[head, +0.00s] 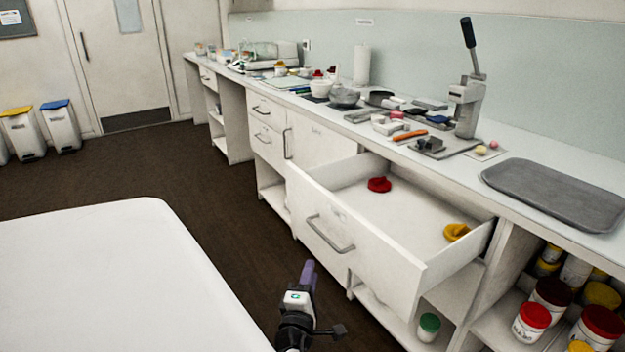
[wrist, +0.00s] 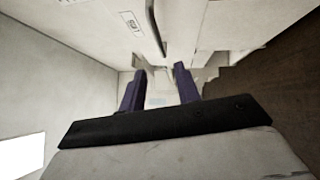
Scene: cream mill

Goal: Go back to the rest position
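My gripper (head: 309,275) is low in front of the open drawer, over the dark floor, in the head view. In the wrist view its two purple fingers (wrist: 160,82) stand apart with a gap between them and nothing held. The open drawer (head: 420,215) is pulled out from the white counter. A red lid-like object (head: 379,184) and a yellow one (head: 456,232) lie inside it. The drawer's bar handle (head: 328,236) is on its front, up and to the right of my gripper and apart from it.
A white table (head: 110,270) fills the lower left. The counter holds a lever press (head: 467,100), a grey tray (head: 555,192) and many small items. Jars with coloured lids stand on shelves at the lower right. Brown floor (head: 200,180) is clear between table and counter.

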